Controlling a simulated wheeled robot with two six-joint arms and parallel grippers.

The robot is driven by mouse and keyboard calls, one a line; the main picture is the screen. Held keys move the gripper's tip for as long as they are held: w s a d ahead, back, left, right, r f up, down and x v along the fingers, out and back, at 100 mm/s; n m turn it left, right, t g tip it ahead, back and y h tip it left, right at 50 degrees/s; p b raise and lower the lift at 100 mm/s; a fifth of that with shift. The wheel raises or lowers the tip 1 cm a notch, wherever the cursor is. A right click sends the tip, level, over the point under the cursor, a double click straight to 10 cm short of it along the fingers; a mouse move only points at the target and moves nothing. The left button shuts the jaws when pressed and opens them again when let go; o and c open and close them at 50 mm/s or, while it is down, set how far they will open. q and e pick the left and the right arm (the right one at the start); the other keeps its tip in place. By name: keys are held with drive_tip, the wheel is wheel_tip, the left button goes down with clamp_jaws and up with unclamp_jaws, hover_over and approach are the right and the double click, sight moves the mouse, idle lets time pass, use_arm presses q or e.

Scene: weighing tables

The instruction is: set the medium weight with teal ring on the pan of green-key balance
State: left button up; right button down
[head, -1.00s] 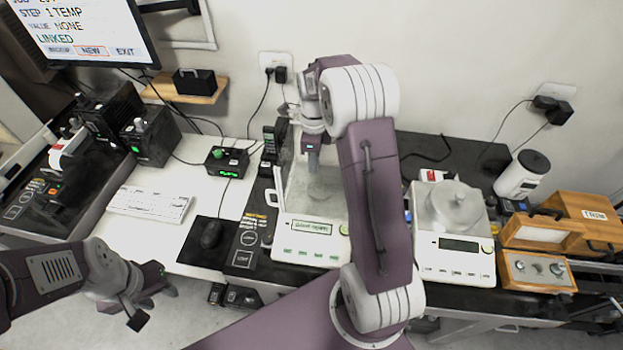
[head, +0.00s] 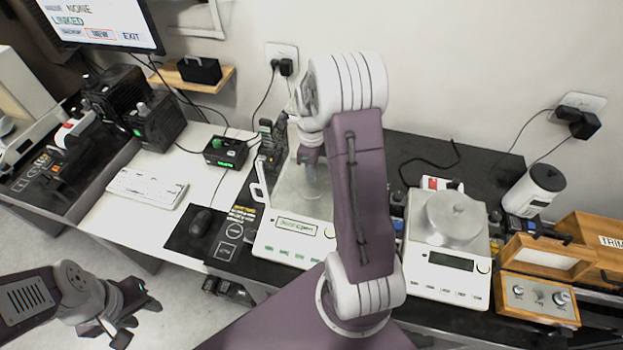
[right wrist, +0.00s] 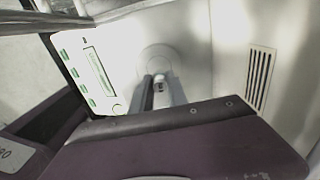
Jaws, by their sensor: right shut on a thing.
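The green-key balance (head: 290,246) stands left of my right arm in the head view, with a clear-walled chamber over its pan. Its green keys and display also show in the right wrist view (right wrist: 98,70). My right gripper (right wrist: 160,92) is inside the chamber, above the round pale pan (right wrist: 155,54). It is shut on a small metallic weight (right wrist: 160,82), whose top shows between the fingers. The teal ring cannot be made out, and whether the weight touches the pan is unclear. My left gripper (head: 132,318) is open and empty at the lower left.
A second balance (head: 445,262) with a large silver pan cover stands to the right. Wooden boxes (head: 540,280) and a white cylinder (head: 535,190) are farther right.

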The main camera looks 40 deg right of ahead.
drive_tip(key=f, duration=0.3)
drive_tip(key=shift+a, duration=0.25)
drive_tip(key=shift+d+f, duration=0.15)
drive_tip(key=shift+f, duration=0.2)
drive_tip(key=shift+f, duration=0.15)
drive_tip(key=c, duration=1.3)
unclamp_jaws()
drive_tip(key=shift+r, duration=0.2)
wheel_tip(320, 180, up, 12)
drive_tip(key=shift+p, duration=0.3)
